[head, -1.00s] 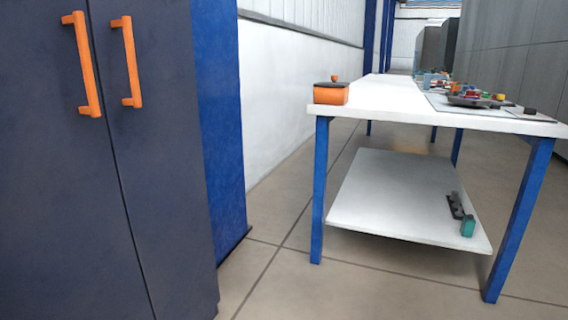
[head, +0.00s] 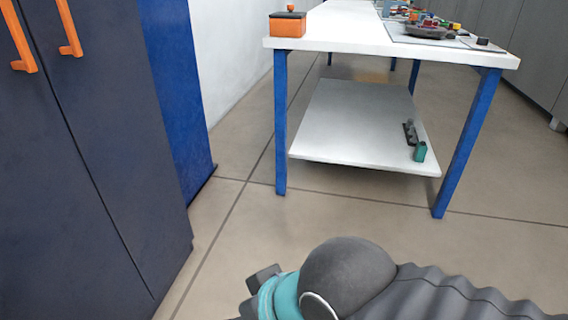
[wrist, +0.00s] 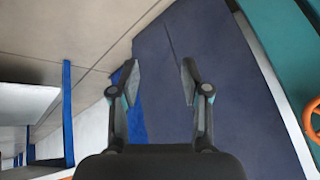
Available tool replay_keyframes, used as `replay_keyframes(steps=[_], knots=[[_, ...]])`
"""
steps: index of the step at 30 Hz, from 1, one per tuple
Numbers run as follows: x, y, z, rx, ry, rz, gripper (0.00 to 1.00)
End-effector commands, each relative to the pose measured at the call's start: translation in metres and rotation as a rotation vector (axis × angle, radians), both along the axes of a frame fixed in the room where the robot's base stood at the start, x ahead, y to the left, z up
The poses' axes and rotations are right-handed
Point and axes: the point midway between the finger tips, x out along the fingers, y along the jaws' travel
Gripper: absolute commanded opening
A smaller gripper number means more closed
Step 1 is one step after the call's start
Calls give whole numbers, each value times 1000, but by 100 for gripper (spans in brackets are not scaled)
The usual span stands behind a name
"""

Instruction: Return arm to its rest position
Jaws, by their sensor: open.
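My gripper (wrist: 159,74) shows in the wrist view with its two fingers spread apart and nothing between them. Behind it is the dark blue cabinet (wrist: 180,115), with tan floor to the left. My gripper cannot be made out in the head view. There, a grey and teal part of my arm (head: 350,275) crosses the bottom right, over the floor and in front of the table.
The dark cabinet (head: 95,150) with orange handles stands at left in the head view. A white table (head: 350,30) on blue legs carries an orange box (head: 288,22) and several small parts. Its lower shelf (head: 340,120) holds two small items. Floor between is clear.

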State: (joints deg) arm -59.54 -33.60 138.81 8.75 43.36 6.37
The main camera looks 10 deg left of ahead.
Motion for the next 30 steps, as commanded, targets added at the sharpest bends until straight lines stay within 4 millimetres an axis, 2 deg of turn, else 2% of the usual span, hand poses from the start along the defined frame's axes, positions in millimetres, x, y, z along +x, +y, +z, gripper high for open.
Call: replay_keyframes(steps=[1,3,12,18,24,30], knots=[[14,-16,3,-28,-15,-33,47],[29,-38,2,-71,-33,-69,47],[74,-129,7,-191,-56,-312,47],[93,-184,18,-212,-61,-522,47],[101,-232,32,-207,-62,-728,47],[103,-263,41,-206,-60,-861,47]])
